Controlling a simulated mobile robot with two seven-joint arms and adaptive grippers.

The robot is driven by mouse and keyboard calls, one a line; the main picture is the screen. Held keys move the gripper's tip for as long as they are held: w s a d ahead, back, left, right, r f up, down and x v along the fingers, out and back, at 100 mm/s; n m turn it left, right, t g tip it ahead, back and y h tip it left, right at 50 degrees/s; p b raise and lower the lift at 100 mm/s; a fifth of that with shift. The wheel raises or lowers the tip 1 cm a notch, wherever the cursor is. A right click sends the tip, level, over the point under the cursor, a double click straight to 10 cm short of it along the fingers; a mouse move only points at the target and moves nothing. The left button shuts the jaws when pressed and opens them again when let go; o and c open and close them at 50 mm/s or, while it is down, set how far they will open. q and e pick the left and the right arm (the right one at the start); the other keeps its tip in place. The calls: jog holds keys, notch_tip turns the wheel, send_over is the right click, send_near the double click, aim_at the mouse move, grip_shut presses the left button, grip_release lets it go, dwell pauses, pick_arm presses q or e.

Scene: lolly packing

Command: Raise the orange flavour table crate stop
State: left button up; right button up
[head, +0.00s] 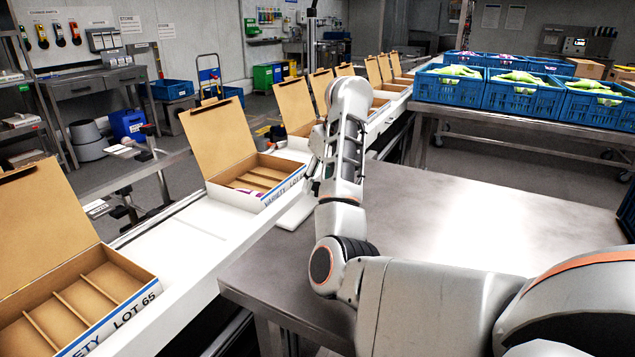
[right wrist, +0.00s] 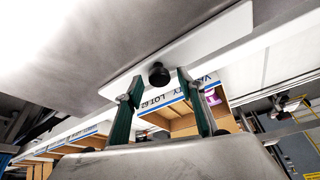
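A black round knob (right wrist: 158,73) sits on a long white plate (right wrist: 205,45) in the right wrist view. I take these for the crate stop, though no orange marking shows. In the head view a white plate (head: 296,213) lies at the table's conveyor-side edge, partly behind my arm; the knob is hidden there. My right gripper (right wrist: 159,80) is open, with its two green-dark fingers on either side of the knob and visible gaps to it. Whether the knob lies fully between the fingertips in depth, I cannot tell. My left gripper is not in view.
Open cardboard boxes with dividers stand along a white conveyor (head: 185,240); the box marked LOT 65 (head: 85,290) is nearest. A bare steel table (head: 450,220) lies right of my arm. Blue crates (head: 520,98) with green packs stand on another table behind.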

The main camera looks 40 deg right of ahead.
jog(key=c, duration=1.1)
jog(key=shift+o, duration=0.2)
